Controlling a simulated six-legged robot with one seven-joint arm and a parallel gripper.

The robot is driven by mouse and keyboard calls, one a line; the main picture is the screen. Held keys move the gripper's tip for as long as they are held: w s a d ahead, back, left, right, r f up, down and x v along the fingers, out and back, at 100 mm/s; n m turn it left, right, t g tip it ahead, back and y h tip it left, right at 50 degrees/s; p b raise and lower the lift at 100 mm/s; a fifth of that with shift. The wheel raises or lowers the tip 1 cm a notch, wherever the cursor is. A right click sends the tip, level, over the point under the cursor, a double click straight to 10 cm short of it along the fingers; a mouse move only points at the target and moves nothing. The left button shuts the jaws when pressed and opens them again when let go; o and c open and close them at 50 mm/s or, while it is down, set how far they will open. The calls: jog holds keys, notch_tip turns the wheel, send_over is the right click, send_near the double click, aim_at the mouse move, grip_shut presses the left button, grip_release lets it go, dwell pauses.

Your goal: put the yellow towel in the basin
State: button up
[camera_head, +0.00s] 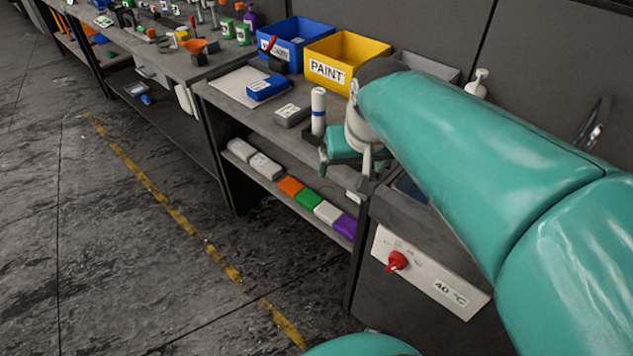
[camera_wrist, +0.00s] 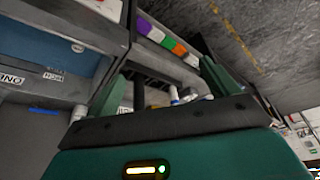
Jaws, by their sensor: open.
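My gripper (camera_head: 340,152) is above the front edge of the bench, at the end of my teal arm. In the wrist view its two green fingers (camera_wrist: 163,82) are spread, with nothing held between them. Folded cloths lie in a row on the lower shelf: orange (camera_head: 290,187), green (camera_head: 309,199), white (camera_head: 327,212) and purple (camera_head: 345,227). I cannot make out a clearly yellow towel. The basin unit (camera_head: 385,285) stands at the right, with a red knob and a "40 °C" label. My arm hides most of its top; a bluish patch shows there.
A yellow "PAINT" bin (camera_head: 362,50) and a blue bin (camera_head: 285,36) stand at the back of the bench. A white roll (camera_head: 318,108) stands upright near my gripper. Grey-white blocks (camera_head: 253,158) lie on the lower shelf. The floor left of the bench is clear.

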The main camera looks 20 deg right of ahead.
jog(key=s+a+f+n+t, duration=0.1)
jog(key=s+a+n, duration=0.1)
jog(key=s+a, duration=0.5)
jog(key=shift+s+a+y, duration=0.15)
jog(key=shift+s+y, duration=0.15)
jog(key=shift+s, duration=0.05)
